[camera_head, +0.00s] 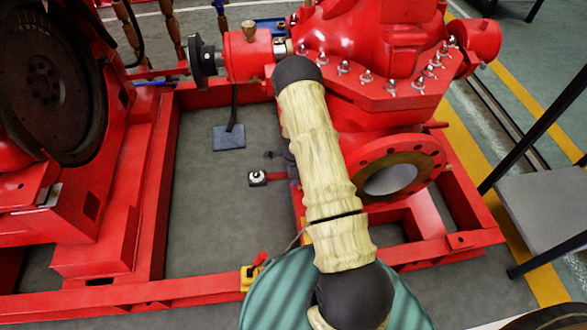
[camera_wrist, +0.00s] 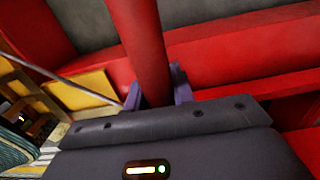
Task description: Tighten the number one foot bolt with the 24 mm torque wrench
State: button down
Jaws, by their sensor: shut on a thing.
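My gripper (camera_wrist: 157,92) shows in the wrist view, with its purple fingers shut around a smooth red bar (camera_wrist: 140,40). The bar looks like the torque wrench's handle; its ends are out of that view. In the head view my forearm hides most of the gripper; only a dark edge (camera_head: 291,160) shows. A short red strip (camera_head: 283,177) runs from this block towards the arm. I cannot read a bolt number or see whether a socket sits on the bolt.
The red pump (camera_head: 375,65) and its round flange (camera_head: 395,170) stand right of and behind my arm. Red frame beams (camera_head: 160,190) enclose the grey floor (camera_head: 205,220). A dark flywheel (camera_head: 50,90) is at left. A grey table (camera_head: 550,205) stands at right.

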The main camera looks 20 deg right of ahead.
jog(key=s+n+p, duration=0.1)
jog(key=s, duration=0.1)
jog(key=s+n+p, duration=0.1)
jog(key=n, duration=0.1)
jog(key=s+n+p, duration=0.1)
jog(key=s, duration=0.1)
jog(key=shift+s+a+f+n, duration=0.15)
jog(key=shift+s+a+n, duration=0.1)
jog(key=shift+s+n, duration=0.1)
jog(key=shift+p, duration=0.35)
dwell(0.8)
jog(key=shift+f+b, duration=0.35)
jog(key=shift+f, duration=0.25)
dwell(0.5)
jog(key=shift+w, duration=0.1)
